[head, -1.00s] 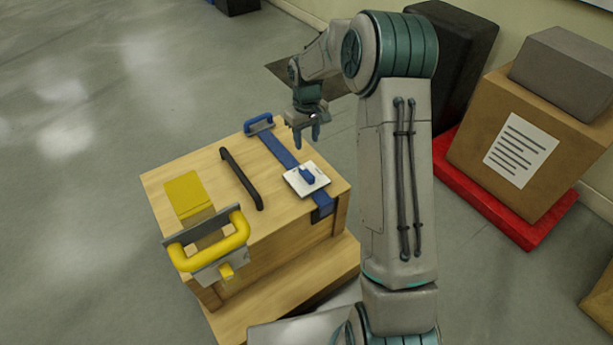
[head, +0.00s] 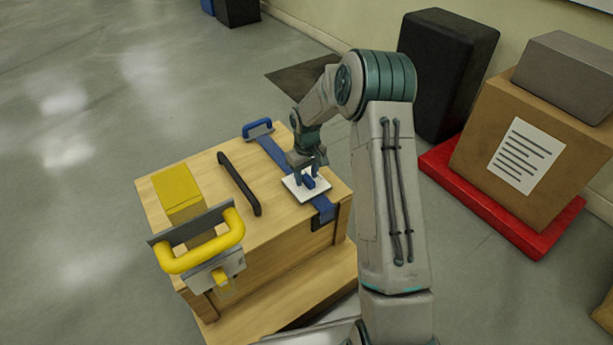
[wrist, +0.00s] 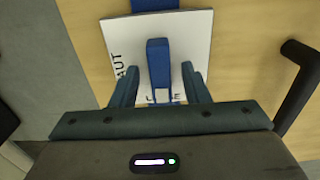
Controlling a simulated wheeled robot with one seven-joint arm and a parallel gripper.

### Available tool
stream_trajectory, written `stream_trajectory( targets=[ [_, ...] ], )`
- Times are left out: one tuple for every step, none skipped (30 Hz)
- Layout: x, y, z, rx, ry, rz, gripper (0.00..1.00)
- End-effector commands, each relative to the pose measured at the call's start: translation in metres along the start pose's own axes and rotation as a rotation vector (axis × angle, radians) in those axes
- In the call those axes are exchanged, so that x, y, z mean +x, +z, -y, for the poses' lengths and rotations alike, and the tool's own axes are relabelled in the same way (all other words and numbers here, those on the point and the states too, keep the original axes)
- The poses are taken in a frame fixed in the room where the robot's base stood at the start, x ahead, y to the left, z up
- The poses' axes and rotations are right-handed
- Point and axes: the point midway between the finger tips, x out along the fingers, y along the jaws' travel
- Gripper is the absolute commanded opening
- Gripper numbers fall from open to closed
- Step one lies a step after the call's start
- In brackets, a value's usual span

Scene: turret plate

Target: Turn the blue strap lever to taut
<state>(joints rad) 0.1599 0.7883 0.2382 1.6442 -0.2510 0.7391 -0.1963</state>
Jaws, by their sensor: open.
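The blue strap lever (head: 309,182) sits on a white plate (head: 291,187) on top of the wooden crate. In the wrist view the lever (wrist: 158,62) stands between the two fingers of my gripper (wrist: 158,88), with a gap on each side. My gripper (head: 308,176) is open and low over the plate. The plate (wrist: 193,35) carries lettering; "AUT" shows at its left edge, and other letters near the lever's end are partly covered. The lever points along the blue strap (head: 272,152), not toward the "AUT" side.
A black handle (head: 240,184) lies left of the plate on the crate top (head: 205,165); it also shows in the wrist view (wrist: 298,85). A cardboard box (head: 490,170) stands right on a red base.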

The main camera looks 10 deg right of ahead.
Motion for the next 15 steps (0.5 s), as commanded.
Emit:
stream_trajectory(
  targets=[
    [0.0003,0.0,0.0,0.0,0.0,0.0,0.42],
    [0.0001,0.0,0.0,0.0,0.0,0.0,0.42],
    [0.0,0.0,0.0,0.0,0.0,0.0,0.42],
    [-0.0001,0.0,0.0,0.0,0.0,0.0,0.42],
    [-0.0001,0.0,0.0,0.0,0.0,0.0,0.42],
    [-0.0001,0.0,0.0001,0.0,0.0,0.0,0.42],
    [-0.0002,0.0,0.0,0.0,0.0,0.0,0.33],
    [-0.0002,0.0,0.0,0.0,0.0,0.0,0.25],
    [-0.0002,0.0,0.0001,0.0,0.0,0.0,0.14],
    [-0.0002,0.0,0.0,0.0,0.0,0.0,0.06],
    [-0.0002,-0.0001,0.0,0.0,0.0,0.0,0.0],
    [-0.0003,0.0,0.0,0.0,0.0,0.0,0.0],
    [-0.0003,-0.0001,0.0,0.0,0.0,0.0,0.0],
    [-0.0003,-0.0001,-0.0001,0.0,0.0,0.0,0.0],
    [-0.0004,-0.0001,0.0,0.001,0.0,0.0,0.0]
  ],
)
